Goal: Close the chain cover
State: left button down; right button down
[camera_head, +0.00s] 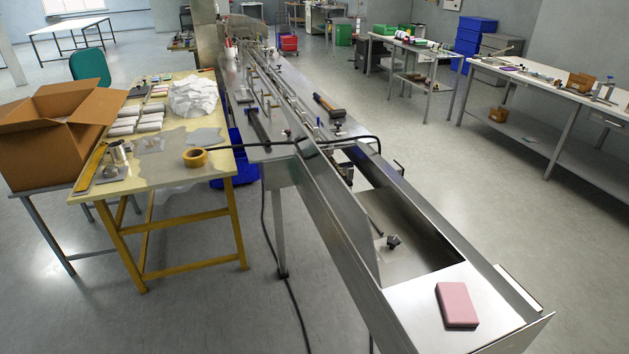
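The long steel machine (290,165) runs from the near right to the back. Its near end has an open trough (415,235) with a dark inside and a small metal fitting (393,241) in it. A long metal panel (335,210) stands upright along the trough's left side. It looks like the chain cover standing open, but I cannot tell for certain. A flat plate (415,310) closes the near end, with a pink block (457,305) lying on it. Neither of my grippers shows.
A hammer (330,106) and a black cable (350,139) lie on the machine. A yellow-legged table (130,186) with a tape roll (195,158) and a cardboard box (45,140) stand at the left. Workbenches (570,90) stand at the right. The floor (470,170) right of the machine is clear.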

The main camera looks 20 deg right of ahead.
aim_at(354, 218)
jog(key=i+j+z, duration=0.15)
jog(key=z, duration=0.2)
jog(key=i+j+z, duration=0.15)
jog(key=j+z, duration=0.2)
jog(key=i+j+z, duration=0.1)
jog(key=z, duration=0.3)
jog(key=k+j, duration=0.05)
jog(key=j, duration=0.05)
